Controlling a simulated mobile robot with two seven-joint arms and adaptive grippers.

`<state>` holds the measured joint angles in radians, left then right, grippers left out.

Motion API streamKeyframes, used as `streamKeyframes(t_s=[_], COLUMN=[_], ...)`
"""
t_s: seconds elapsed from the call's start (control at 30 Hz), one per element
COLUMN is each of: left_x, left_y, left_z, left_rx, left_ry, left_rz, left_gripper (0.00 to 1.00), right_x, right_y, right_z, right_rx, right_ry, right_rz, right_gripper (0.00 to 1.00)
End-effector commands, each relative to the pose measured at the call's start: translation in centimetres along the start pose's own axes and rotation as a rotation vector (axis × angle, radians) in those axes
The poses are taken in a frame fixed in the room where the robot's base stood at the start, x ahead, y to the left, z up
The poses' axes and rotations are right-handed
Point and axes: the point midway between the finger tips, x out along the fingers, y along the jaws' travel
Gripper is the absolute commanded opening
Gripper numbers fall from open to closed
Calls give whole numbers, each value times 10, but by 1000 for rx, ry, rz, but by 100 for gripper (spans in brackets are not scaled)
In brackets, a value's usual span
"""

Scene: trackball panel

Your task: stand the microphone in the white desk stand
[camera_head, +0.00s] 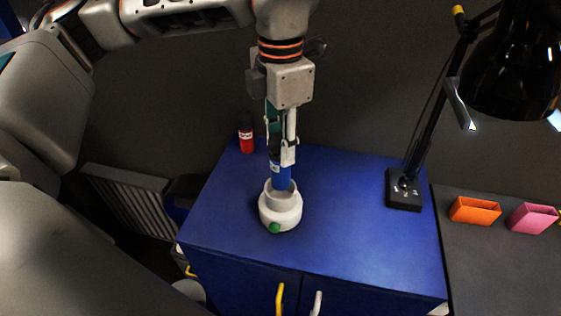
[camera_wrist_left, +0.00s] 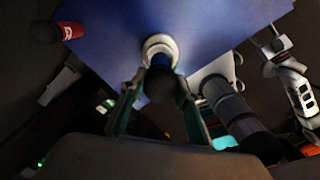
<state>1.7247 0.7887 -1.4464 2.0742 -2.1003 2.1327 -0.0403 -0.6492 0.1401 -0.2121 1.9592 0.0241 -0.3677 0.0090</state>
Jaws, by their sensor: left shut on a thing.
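The microphone (camera_head: 281,177) has a blue body, held upright in my left gripper (camera_head: 282,153), which is shut on it. The white desk stand (camera_head: 281,215), a round base with a collar and a green knob, stands on the blue cabinet directly below. The microphone's lower end is at the collar's opening; I cannot tell how deep it reaches or whether it touches. In the left wrist view, the microphone's dark end (camera_wrist_left: 160,84) lies between the fingers of my left gripper (camera_wrist_left: 158,98), in line with the white stand (camera_wrist_left: 158,46).
Orange (camera_head: 475,211) and pink (camera_head: 532,218) bins sit farther right. The cabinet top between stand and lamp is clear.

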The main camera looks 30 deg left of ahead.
Motion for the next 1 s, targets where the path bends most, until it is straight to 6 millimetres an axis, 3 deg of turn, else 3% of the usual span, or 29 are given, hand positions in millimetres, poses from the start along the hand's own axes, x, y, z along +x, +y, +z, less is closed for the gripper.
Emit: streamKeyframes(t_s=[0.23, 0.5, 0.9, 0.93, 1.0], left_x=[16, 50, 55, 56, 54], left_y=[0, 0, 0, 0, 0], left_z=[0, 0, 0, 0, 0], left_rx=[-1, -1, -1, -1, -1], left_ry=[2, 1, 0, 1, 0], left_rz=[-1, 0, 0, 0, 0], left_gripper=[0, 0, 0, 34, 48], right_x=[0, -1, 1, 1, 1], right_y=[0, 0, 0, 0, 0], right_z=[-2, -4, 0, 0, 1], right_rx=[0, 0, 1, 1, 0], right_ry=[3, 6, 4, 4, 2], right_rz=[0, 1, 0, 0, 0], right_gripper=[40, 40, 40, 40, 40])
